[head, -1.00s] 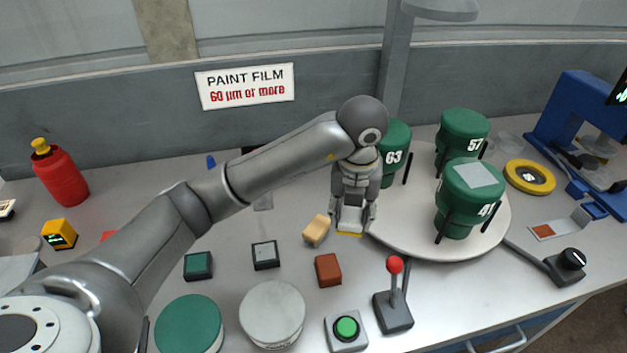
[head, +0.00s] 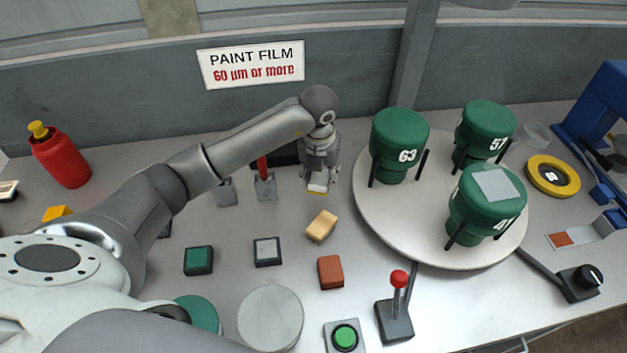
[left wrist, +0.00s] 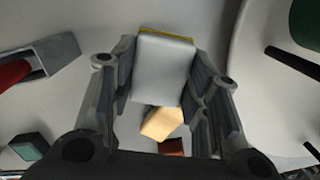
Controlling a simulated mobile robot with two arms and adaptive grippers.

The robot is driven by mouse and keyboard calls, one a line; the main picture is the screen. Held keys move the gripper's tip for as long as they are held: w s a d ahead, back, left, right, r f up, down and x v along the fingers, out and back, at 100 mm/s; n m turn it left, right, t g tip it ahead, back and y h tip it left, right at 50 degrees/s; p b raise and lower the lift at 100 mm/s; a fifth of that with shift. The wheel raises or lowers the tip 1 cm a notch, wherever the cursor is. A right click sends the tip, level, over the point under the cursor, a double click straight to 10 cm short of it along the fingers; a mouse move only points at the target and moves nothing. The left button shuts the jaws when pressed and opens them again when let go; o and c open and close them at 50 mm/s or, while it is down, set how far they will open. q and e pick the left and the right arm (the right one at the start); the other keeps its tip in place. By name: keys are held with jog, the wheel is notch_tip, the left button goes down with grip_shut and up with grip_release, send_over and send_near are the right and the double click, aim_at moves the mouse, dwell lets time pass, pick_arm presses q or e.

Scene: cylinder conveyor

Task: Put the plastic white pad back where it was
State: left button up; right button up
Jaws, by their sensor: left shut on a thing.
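My left gripper (head: 319,183) is shut on the white pad (head: 318,188), a small white block with a yellow edge. In the left wrist view the pad (left wrist: 164,72) sits between the two fingers, its yellow edge at the far end. The gripper points down over the table behind the tan block (head: 321,226) and left of the round turntable. I cannot tell how far above the table the pad is. My right gripper is not in view.
The white turntable (head: 385,228) carries green cylinders marked 63 (head: 399,143), 57 (head: 485,130) and 41 (head: 485,205). A red-handled holder (head: 265,187) stands just left of my gripper. A brown block (head: 331,272) and red-knobbed lever (head: 396,312) lie nearer the front.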

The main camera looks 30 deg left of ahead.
aim_at(313, 186)
pick_arm(q)
jog(key=shift+w+a+f, duration=0.15)
jog(key=shift+a+f, duration=0.4)
jog(key=shift+f, duration=0.15)
jog(key=shift+w+a+f, duration=0.1)
jog(key=shift+a+f, duration=0.15)
jog(key=f+p, duration=0.2)
jog(key=f, duration=0.1)
jog(key=shift+a, duration=0.2)
jog(key=shift+f, duration=0.3)
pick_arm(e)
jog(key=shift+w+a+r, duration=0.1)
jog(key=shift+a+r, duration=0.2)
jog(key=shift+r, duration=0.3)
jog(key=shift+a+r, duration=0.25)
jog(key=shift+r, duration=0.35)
pick_arm(q)
jog(key=shift+f, duration=0.1)
jog(key=shift+f, duration=0.15)
jog(key=o, duration=1.1)
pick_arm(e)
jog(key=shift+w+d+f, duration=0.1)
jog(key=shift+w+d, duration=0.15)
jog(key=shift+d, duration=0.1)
